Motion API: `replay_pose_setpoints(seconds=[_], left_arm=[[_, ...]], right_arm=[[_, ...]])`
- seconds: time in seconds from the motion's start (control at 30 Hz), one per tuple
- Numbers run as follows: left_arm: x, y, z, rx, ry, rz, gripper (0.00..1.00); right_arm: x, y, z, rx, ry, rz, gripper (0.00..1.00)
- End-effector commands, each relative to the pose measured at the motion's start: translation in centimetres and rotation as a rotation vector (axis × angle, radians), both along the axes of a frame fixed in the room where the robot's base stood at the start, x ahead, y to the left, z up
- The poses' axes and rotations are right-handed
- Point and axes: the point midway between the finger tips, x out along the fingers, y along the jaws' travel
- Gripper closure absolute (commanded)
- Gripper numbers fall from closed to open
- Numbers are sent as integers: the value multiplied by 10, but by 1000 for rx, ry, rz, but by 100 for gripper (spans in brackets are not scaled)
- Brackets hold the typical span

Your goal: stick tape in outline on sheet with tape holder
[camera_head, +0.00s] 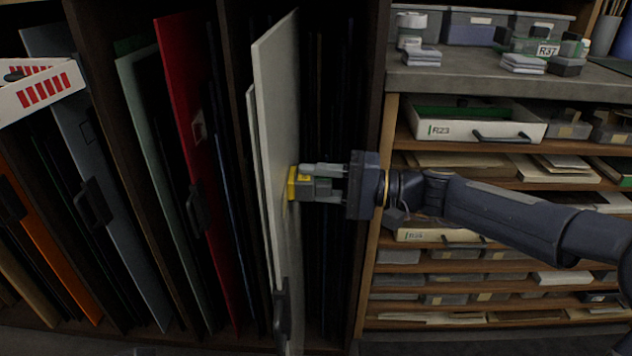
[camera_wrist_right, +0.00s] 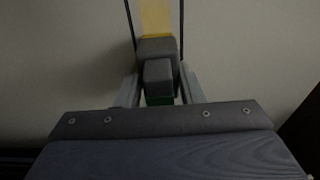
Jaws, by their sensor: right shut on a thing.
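The pale sheet (camera_head: 275,120) stands upright on edge in the rack, with a dark handle low on it. My right gripper (camera_head: 318,184) reaches in from the right and is shut on the tape holder (camera_head: 297,184), a small grey and yellow block at the sheet's face. In the right wrist view, the grey holder (camera_wrist_right: 157,70) sits between the fingers in front of the sheet (camera_wrist_right: 60,60). A yellow strip (camera_wrist_right: 155,18) shows beyond it, between two dark lines. I cannot tell whether these lines are the outline, or whether holder and sheet touch. My left gripper is out of view.
A red panel (camera_head: 188,110) and a grey-green panel (camera_head: 150,140) stand left of the sheet. A white tray with red stripes (camera_head: 40,90) is at the far left. A wooden shelf unit (camera_head: 375,250) with boxes stands right, its grey top (camera_head: 450,78) holding small items.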

Motion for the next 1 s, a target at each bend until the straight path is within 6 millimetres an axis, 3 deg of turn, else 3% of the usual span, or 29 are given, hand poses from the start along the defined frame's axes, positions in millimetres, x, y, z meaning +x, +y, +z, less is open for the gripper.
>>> replay_pose_setpoints(seconds=[1.0], left_arm=[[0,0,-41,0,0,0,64]], right_arm=[[-59,2,-2,0,-2,0,93]])
